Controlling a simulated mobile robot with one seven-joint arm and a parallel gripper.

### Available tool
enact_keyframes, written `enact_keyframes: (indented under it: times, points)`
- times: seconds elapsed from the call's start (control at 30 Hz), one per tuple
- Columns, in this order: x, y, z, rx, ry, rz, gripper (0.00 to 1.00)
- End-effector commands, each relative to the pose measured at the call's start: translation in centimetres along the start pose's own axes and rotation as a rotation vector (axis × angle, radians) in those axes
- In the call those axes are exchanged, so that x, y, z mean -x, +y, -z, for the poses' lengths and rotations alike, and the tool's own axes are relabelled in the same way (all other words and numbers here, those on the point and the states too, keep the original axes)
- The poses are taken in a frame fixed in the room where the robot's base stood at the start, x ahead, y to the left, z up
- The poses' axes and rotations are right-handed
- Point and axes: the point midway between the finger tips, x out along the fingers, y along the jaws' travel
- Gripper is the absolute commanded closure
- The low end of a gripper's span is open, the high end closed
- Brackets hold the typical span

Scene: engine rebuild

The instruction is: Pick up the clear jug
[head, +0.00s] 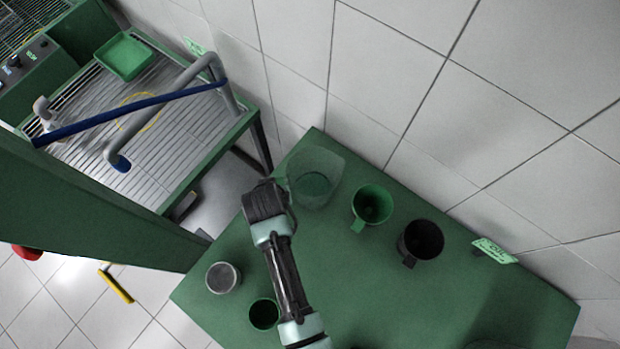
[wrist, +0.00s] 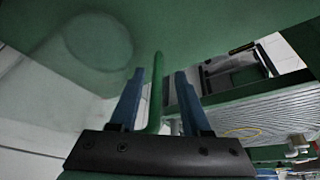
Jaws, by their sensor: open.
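The clear jug (head: 315,173) stands upright on the green table, near its back left corner against the wall. It is see-through, so the green table shows through it. My gripper, its fingers hidden from above in the head view, is just left of the jug. In the wrist view my gripper (wrist: 160,76) is open, with two blue fingers apart. A green upright strip (wrist: 155,95) stands between the fingers; it looks like the jug's handle, and I cannot tell whether either finger touches it. The jug's round base (wrist: 98,40) shows faintly at upper left.
A green cup (head: 372,204) and a black cup (head: 421,240) stand right of the jug. A grey-topped can (head: 222,278) and a dark green cup (head: 264,314) stand at the front left. A slatted bench (head: 165,125) lies to the left, across a gap.

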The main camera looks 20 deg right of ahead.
Motion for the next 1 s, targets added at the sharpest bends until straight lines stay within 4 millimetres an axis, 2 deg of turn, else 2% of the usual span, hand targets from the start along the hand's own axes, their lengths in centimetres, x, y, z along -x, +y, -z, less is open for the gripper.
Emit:
enact_keyframes:
  times: [0.2,0.47,1.0]
  points:
    - [-0.05,-0.02,0.01,0.0,0.0,0.0,0.53]
    - [-0.03,-0.02,0.0,0.0,0.0,0.0,0.99]
    - [-0.02,-0.01,0.0,0.0,0.0,0.0,1.0]
